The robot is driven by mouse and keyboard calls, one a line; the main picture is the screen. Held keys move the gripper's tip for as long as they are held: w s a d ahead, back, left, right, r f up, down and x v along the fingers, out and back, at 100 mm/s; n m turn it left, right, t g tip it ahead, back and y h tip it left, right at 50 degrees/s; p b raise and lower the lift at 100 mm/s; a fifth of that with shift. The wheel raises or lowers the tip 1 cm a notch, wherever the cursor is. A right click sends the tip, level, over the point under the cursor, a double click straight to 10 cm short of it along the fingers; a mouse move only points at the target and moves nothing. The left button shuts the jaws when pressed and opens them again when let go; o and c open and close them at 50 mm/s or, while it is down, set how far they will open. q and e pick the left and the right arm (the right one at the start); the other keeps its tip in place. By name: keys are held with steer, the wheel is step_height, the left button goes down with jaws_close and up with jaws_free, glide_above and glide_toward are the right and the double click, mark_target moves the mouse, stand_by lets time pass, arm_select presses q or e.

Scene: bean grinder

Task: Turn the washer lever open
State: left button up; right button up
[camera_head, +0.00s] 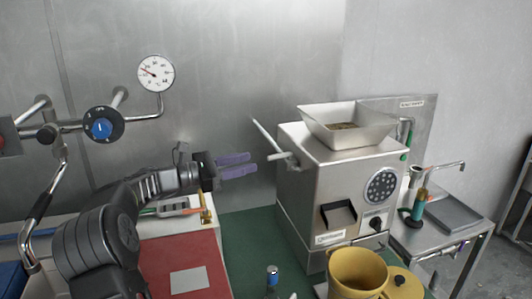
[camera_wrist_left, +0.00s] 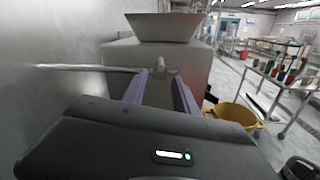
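A silver lever (camera_head: 268,138) sticks out from the left side of the boxy metal machine (camera_head: 335,185). Its long bar slants up and to the left from a hub with a short pale end. In the left wrist view the lever (camera_wrist_left: 90,67) runs level from the left to its hub, just beyond the fingertips. My left gripper (camera_head: 252,162) has two purple fingers, spread apart and empty, pointing at the lever from the left. In the left wrist view the gripper (camera_wrist_left: 160,78) has the hub ahead of its finger gap. Contact cannot be told. My right gripper is not in view.
A hopper (camera_head: 348,125) with beans tops the machine. A yellow container (camera_head: 357,272) stands in front of it. A gauge (camera_head: 156,73) and a blue-centred knob (camera_head: 101,128) are at the left wall. A metal side table (camera_head: 450,215) stands at right.

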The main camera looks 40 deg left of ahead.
mark_target(269, 158)
arm_select(q)
steer(key=n, duration=0.5)
steer(key=shift+s, duration=0.1)
steer(key=shift+d+r, duration=0.1)
steer(key=shift+r, duration=0.05)
steer(key=p+x, duration=0.2)
steer(key=x, duration=0.5)
steer(key=shift+w+d, duration=0.15)
steer(key=shift+w, duration=0.2)
jaws_close()
